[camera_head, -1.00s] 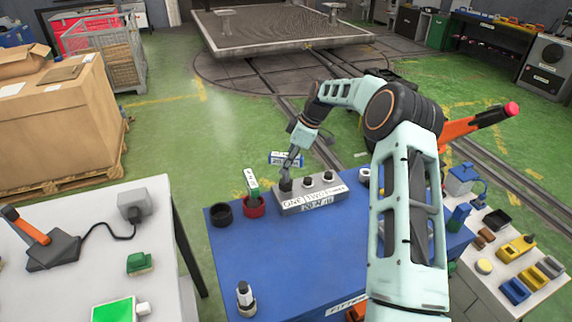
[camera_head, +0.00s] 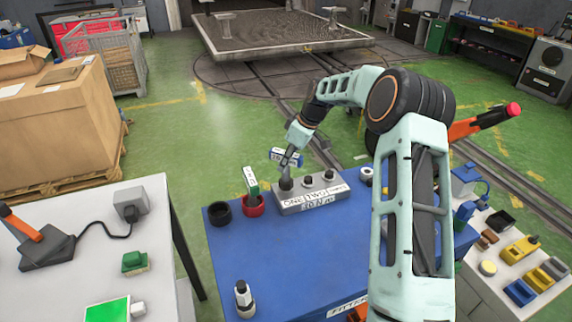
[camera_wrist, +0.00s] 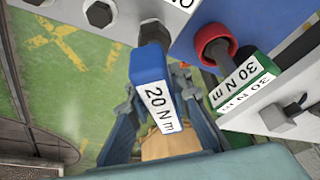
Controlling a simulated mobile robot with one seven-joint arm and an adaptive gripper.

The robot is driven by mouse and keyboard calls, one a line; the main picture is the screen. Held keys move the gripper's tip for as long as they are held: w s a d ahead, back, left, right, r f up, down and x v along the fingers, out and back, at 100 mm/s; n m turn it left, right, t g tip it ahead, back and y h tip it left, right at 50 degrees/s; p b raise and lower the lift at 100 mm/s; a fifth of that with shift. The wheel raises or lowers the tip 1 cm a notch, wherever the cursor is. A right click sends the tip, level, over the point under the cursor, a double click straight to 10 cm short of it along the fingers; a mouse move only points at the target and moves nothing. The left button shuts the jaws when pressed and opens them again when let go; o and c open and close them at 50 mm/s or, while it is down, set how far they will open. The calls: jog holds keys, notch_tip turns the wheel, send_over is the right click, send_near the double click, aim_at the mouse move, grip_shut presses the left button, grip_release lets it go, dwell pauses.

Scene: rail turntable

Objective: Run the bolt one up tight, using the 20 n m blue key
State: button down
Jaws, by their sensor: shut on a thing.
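The blue key (camera_head: 286,157), marked 20 N m, is in my gripper (camera_head: 289,162) above the left end of the grey bolt block (camera_head: 318,201). The wrist view also shows the blue key (camera_wrist: 152,90), with my gripper's fingers behind and beside it. Its dark socket end (camera_wrist: 154,33) is over bolt one at the block's left end and hides the bolt head. I cannot tell how fully it is seated. The other two bolts stand uncovered to the right, bolt two (camera_head: 308,181) and bolt three (camera_head: 328,175).
The green 30 N m key (camera_head: 251,182) stands in a red cup (camera_head: 254,208) close left of the block. An empty-looking black cup (camera_head: 220,213) is beside it. The table's middle is clear.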

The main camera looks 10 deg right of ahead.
jog(key=shift+m+t+h+b, duration=0.3)
jog(key=shift+m+b, duration=0.4)
jog(key=shift+m, duration=0.3)
jog(key=shift+m+t+h+b, duration=0.5)
jog(key=shift+m+b, duration=0.6)
jog(key=shift+m, duration=1.3)
jog(key=shift+h, duration=0.3)
jog(key=m+h+b, duration=0.1)
jog(key=m, duration=0.2)
jog(key=shift+a, duration=0.15)
jog(key=shift+m+h, duration=0.4)
jog(key=shift+m, duration=0.7)
